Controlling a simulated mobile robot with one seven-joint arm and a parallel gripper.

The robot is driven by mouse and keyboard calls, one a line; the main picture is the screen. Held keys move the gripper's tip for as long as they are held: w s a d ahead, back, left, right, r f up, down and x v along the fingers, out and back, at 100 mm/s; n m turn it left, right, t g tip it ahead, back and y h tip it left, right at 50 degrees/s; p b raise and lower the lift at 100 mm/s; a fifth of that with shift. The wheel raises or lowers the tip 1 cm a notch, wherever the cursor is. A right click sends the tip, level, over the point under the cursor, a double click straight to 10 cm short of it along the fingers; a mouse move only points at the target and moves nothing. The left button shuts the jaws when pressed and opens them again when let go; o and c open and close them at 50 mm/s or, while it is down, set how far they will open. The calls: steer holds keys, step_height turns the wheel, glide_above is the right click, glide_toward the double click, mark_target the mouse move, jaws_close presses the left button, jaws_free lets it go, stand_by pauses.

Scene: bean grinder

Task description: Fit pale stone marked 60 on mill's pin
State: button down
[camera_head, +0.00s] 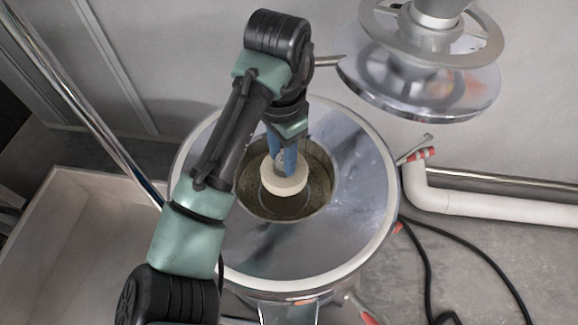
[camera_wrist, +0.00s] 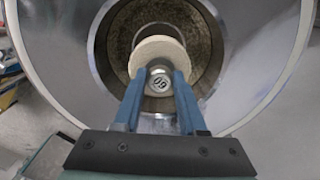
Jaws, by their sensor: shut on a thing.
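The pale stone (camera_head: 284,184) is a thick cream-coloured ring with a grey hub on top. The stone is over or in the round central opening of the steel mill (camera_head: 350,200). The pin is not visible, and the stone's height above the floor is unclear.
A raised steel disc with spokes (camera_head: 425,85) hangs at the upper right, beside the mill. A pale open box (camera_head: 90,230) lies at the left. A white pipe (camera_head: 480,205) and dark cables (camera_head: 425,260) are at the right. The mill's broad rim is clear.

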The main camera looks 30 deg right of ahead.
mark_target(284, 175)
steer(key=shift+d+f+p, duration=0.1)
steer(key=shift+f+p, duration=0.35)
steer(key=shift+f, duration=2.65)
steer(key=shift+c, duration=2.3)
jaws_free()
steer(key=shift+s, duration=0.1)
steer(key=shift+r, duration=0.1)
step_height(284, 175, up, 11)
steer(key=shift+f+b, duration=0.2)
steer(key=shift+b, duration=0.25)
steer(key=shift+r, duration=0.6)
